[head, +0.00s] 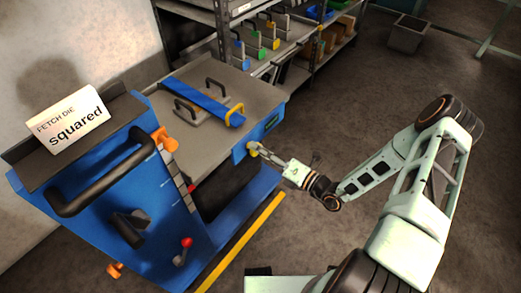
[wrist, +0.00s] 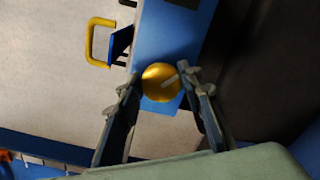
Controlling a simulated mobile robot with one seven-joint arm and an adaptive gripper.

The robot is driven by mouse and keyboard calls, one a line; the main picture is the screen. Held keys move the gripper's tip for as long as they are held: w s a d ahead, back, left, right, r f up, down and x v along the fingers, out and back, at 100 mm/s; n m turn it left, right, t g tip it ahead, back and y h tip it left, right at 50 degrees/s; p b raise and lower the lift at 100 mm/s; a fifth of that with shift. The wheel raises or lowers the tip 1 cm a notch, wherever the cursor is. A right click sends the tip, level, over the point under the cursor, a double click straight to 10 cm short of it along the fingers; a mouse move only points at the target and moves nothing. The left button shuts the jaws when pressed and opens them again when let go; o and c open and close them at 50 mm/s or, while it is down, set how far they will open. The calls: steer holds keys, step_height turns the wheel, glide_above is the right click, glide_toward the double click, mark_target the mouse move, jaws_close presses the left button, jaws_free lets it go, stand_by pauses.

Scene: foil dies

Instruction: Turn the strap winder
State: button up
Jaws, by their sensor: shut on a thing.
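The strap winder appears as a round yellow knob (head: 253,148) on the blue front edge of the cart. It also shows in the wrist view (wrist: 161,83), between my fingertips. My gripper (head: 262,151) reaches it from the right and is shut on it; in the wrist view my gripper (wrist: 162,92) has one finger on each side of the knob. A light line marks the knob's face. A blue strap (head: 203,100) runs across a grey die with black handles on the cart top. A yellow handle (head: 235,114) stands at the strap's near end; it also shows in the wrist view (wrist: 96,42).
The blue cart (head: 110,205) has a black push bar (head: 100,172) and a card reading "FETCH DIE squared" (head: 67,117). Shelves (head: 262,38) with colored-handled dies stand behind. A grey bin (head: 408,33) is at the back right. The floor at right is clear.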

steer(key=o, duration=1.1)
steer(key=v, duration=1.2)
steer(key=shift+s, duration=0.1)
